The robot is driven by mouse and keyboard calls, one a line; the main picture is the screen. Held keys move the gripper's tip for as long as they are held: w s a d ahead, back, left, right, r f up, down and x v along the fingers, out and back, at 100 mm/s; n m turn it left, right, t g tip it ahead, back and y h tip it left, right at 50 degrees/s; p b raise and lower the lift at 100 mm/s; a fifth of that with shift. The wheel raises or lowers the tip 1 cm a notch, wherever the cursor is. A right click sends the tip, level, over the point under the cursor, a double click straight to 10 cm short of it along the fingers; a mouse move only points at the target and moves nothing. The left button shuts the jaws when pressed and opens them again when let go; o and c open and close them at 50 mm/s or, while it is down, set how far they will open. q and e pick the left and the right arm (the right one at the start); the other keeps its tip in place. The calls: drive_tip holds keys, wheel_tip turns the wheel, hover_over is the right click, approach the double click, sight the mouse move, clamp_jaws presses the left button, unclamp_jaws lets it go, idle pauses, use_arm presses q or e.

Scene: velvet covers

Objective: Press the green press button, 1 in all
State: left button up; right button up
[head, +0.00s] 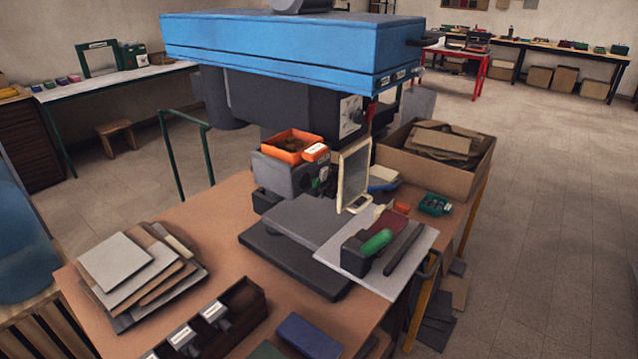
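The press is a large machine with a blue top (280,45) over a dark body, standing at the back of the brown work table (215,220). A grey box (285,178) sits under its head, left of a clear upright guard plate (354,176). A small green spot (316,183) shows on the right side of this box and looks like the green button; it is too small to tell whether it is pressed. Neither of my grippers is in view.
An orange bin (291,146) sits on the grey box. A pale board (398,278) carries a green rounded piece (377,242) and a dark bar. Stacked sheets (117,259) lie at left, a dark tray (244,297) in front, a cardboard box (468,178) at right.

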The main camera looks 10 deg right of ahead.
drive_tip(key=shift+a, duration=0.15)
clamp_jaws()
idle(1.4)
